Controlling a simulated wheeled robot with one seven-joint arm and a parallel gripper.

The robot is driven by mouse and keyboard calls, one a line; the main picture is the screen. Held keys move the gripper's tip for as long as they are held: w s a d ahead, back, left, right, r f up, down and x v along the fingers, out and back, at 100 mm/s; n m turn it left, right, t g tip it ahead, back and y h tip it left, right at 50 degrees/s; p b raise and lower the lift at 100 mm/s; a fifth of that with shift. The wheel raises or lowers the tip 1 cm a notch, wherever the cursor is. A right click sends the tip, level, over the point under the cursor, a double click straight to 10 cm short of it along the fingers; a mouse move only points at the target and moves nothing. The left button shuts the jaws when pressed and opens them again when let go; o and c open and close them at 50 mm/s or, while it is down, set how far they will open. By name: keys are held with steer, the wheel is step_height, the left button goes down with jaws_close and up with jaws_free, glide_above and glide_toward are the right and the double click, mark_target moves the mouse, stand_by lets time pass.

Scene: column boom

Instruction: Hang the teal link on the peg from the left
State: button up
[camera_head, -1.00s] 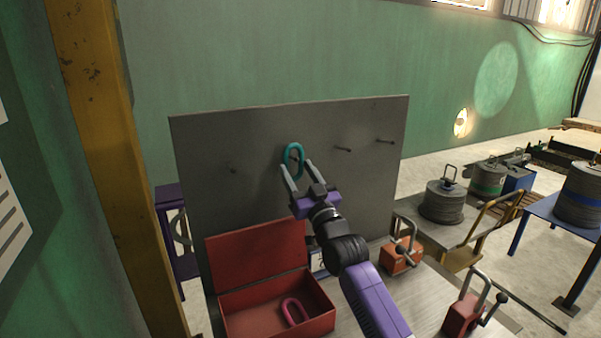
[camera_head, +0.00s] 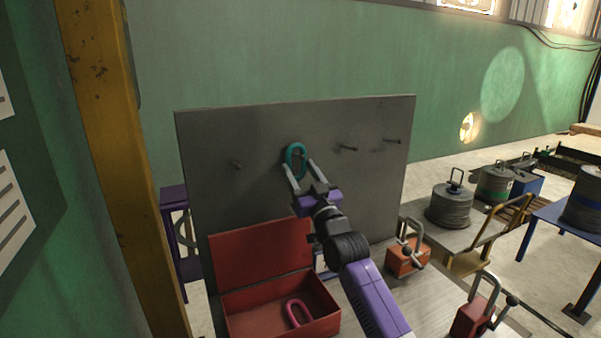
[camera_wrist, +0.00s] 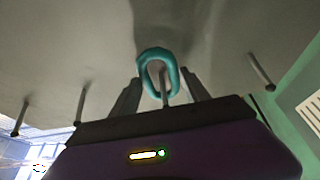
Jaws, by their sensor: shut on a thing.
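The teal link (camera_head: 290,151) is held upright close in front of the grey board (camera_head: 214,200). My gripper (camera_head: 299,170) is shut on the link, with one finger on each side of it. In the wrist view, my gripper (camera_wrist: 158,93) has the teal link (camera_wrist: 142,64) between its fingers. The second peg from the left (camera_wrist: 164,88) shows inside the link's opening and appears to pass through it. The other pegs are bare: the leftmost (camera_head: 237,164), the third (camera_head: 347,148) and the rightmost (camera_head: 391,141).
An open red box (camera_head: 262,316) below the board holds a pink link (camera_head: 292,313). An orange clamp block (camera_head: 407,260) and a red one (camera_head: 471,319) stand to the right. A yellow column (camera_head: 112,150) rises at left. The space before the board's upper right is free.

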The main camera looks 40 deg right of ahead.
steer(key=o, duration=1.7)
steer(key=shift+s+f, duration=0.1)
steer(key=shift+f, duration=0.05)
steer(key=b+v, duration=0.3)
steer(key=v, duration=0.4)
steer(key=shift+s+a, duration=0.1)
steer(key=shift+s, duration=0.15)
